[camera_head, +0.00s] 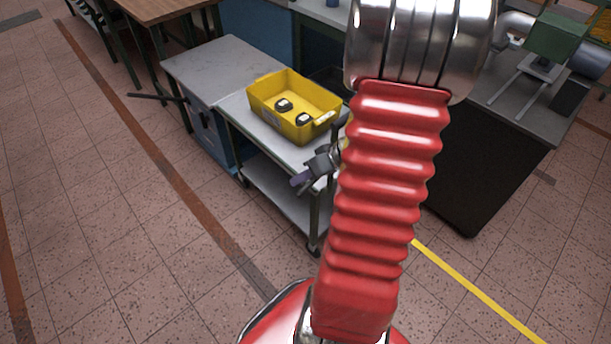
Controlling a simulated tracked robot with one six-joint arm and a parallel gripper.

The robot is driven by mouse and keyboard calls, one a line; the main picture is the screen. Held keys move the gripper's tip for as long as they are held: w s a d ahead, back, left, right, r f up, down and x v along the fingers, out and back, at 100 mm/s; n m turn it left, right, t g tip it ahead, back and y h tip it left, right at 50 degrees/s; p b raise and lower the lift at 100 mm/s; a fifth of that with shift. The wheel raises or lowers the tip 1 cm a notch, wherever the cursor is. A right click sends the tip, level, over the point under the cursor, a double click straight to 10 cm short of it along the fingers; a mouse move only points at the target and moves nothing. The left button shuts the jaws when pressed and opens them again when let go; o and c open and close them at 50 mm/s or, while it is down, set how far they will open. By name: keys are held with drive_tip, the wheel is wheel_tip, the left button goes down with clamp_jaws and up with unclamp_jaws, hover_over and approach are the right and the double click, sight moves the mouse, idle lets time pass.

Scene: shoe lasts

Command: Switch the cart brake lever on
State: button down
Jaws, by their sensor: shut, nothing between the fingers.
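The cart (283,196) is a grey two-shelf trolley with dark legs, left of my red arm. A caster shows at the foot of its near leg. My gripper (298,181) is small and dark, beside the cart's near right corner and over its lower shelf in the picture. It is shut with nothing held. My arm hides the cart's right end. I cannot make out a brake lever for certain, nor whether my gripper touches the cart.
A yellow crate (262,103) with dark objects inside stands on the cart. A blue cabinet (208,131) with a grey top adjoins it, and a dark bar (150,97) sticks out leftward there. A dark bench (480,175) stands right. Tiled floor lies open in front.

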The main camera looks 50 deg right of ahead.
drive_tip(key=s+a+r, duration=0.1)
drive_tip(key=s+r, duration=0.3)
drive_tip(key=r, duration=0.1)
drive_tip(key=shift+a+r, duration=0.35)
drive_tip(key=shift+r, duration=0.05)
idle(0.6)
drive_tip(key=s+a+r+n+h, duration=0.1)
drive_tip(key=a+r, duration=0.7)
drive_tip(key=a, duration=0.3)
drive_tip(key=s+a+r+n+g+h, duration=0.1)
drive_tip(key=a+r+h, duration=0.1)
drive_tip(key=a+r, duration=0.6)
drive_tip(key=a, duration=0.4)
drive_tip(key=shift+a+r+g+h, duration=0.25)
drive_tip(key=shift+r+g+h, duration=0.05)
